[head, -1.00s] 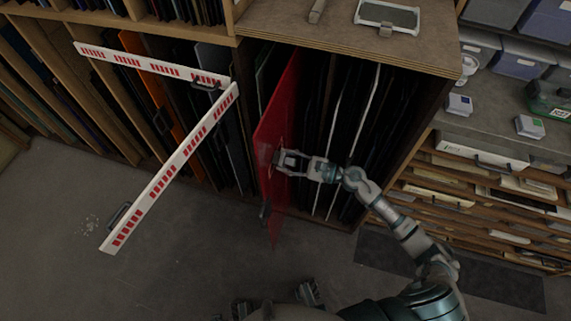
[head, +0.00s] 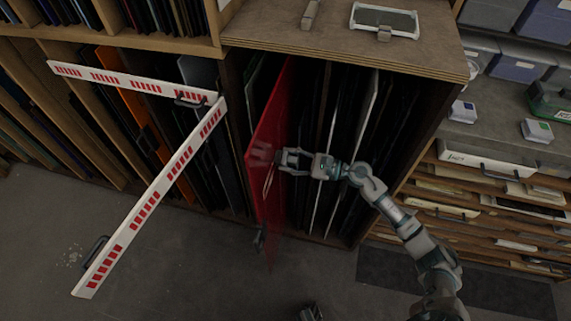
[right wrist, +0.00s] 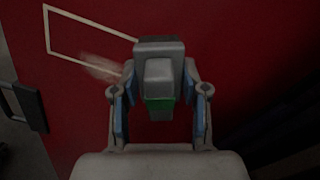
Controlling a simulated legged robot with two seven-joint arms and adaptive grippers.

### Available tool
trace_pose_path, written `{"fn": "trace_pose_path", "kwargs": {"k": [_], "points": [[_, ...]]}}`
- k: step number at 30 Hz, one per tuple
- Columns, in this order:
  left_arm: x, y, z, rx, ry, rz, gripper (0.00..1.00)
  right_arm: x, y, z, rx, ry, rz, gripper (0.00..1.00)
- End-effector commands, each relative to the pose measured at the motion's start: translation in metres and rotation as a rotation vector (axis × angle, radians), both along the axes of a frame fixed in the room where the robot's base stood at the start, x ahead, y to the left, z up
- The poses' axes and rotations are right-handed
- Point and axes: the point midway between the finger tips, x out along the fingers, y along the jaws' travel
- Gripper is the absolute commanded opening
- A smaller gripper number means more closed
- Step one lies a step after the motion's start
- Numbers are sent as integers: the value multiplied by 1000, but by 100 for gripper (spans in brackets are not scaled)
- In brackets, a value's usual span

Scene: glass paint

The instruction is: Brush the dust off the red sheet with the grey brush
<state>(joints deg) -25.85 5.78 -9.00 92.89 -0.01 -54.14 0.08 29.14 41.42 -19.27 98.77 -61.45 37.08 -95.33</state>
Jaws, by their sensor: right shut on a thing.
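The red sheet (head: 268,125) stands upright and partly out of a slot in the rack. It fills most of the right wrist view (right wrist: 230,50), with a pale line outline on its face. A faint whitish dust smear (right wrist: 102,67) lies on it, left of the brush. A dark handle (right wrist: 27,103) sits at the sheet's edge. My right gripper (head: 285,160) is at the sheet's right face. It is shut on the grey brush (right wrist: 158,70), which has a green part below. The brush hides the sheet behind it, so contact cannot be told.
White rails with red marks (head: 150,205) stand left of the sheet. The wooden rack (head: 440,60) holds other upright sheets close by on both sides. A framed panel (head: 385,18) lies on its top. Drawers (head: 485,160) are at right. The grey floor (head: 180,270) is open in front.

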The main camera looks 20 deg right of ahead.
Motion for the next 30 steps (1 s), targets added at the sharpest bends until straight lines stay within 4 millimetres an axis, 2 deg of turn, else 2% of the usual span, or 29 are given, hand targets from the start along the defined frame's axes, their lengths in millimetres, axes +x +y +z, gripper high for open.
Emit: {"fn": "trace_pose_path", "kwargs": {"k": [10,24,30], "points": [[-7,2,-3,4,15,-3,93,-1,-3,0,-1,1,0,9],[-26,9,-29,18,56,-7,93,-28,-43,-6,-1,6,-1,9],[-28,8,-32,14,59,-7,93,-33,-49,-2,-2,2,1,9]]}}
